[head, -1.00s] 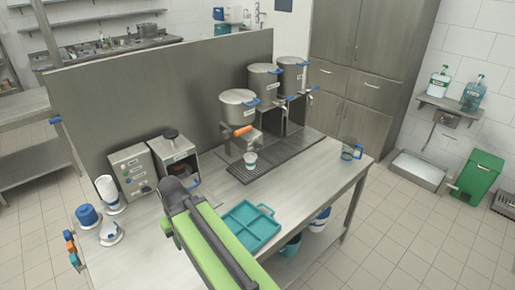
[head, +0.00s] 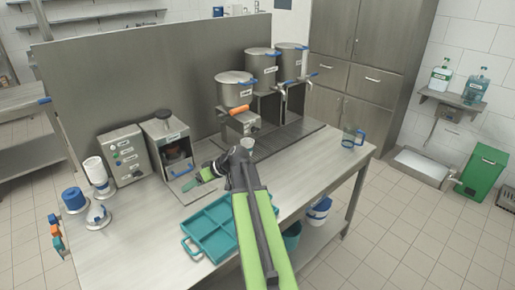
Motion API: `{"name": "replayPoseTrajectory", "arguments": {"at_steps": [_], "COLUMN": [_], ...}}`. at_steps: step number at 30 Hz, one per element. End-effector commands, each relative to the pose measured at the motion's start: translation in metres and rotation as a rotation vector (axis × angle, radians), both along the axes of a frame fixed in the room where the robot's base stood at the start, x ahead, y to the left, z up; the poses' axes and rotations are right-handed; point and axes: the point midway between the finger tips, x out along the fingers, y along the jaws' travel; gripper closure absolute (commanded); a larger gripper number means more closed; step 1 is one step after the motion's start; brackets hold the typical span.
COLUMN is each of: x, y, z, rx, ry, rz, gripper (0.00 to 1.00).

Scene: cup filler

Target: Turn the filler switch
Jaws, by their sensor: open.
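A steel control box (head: 123,157) with small knobs or buttons and labels on its front stands at the back left of the bench. I cannot tell which small part is the filler switch. Beside it is a steel machine (head: 166,138) with an open front. My gripper (head: 193,184) is open, points left, and is low in front of this machine, apart from the control box. The nearest steel pot (head: 235,92) has an orange handle (head: 240,121) below it. A small white cup (head: 247,143) stands below that, partly hidden by my arm.
A teal divided tray (head: 190,250) lies at the bench front. More pots (head: 262,66) stand at the back, and a clear jug (head: 350,139) at the right end. The bench right of my arm is fairly clear.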

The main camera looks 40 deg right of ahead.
Motion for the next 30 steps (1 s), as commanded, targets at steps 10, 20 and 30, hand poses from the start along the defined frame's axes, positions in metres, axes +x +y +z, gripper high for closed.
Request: {"name": "replayPoseTrajectory", "arguments": {"at_steps": [10, 20, 30], "x": [-0.09, -0.116, -0.044], "y": [-0.353, -0.394, -0.4], "z": [0.031, 0.048, 0.047], "rx": [-0.213, -0.277, -0.274], "ry": [-0.725, -0.803, -0.801], "rz": [-0.404, -0.472, -0.468], "gripper": [0.38, 0.38, 0.38]}}
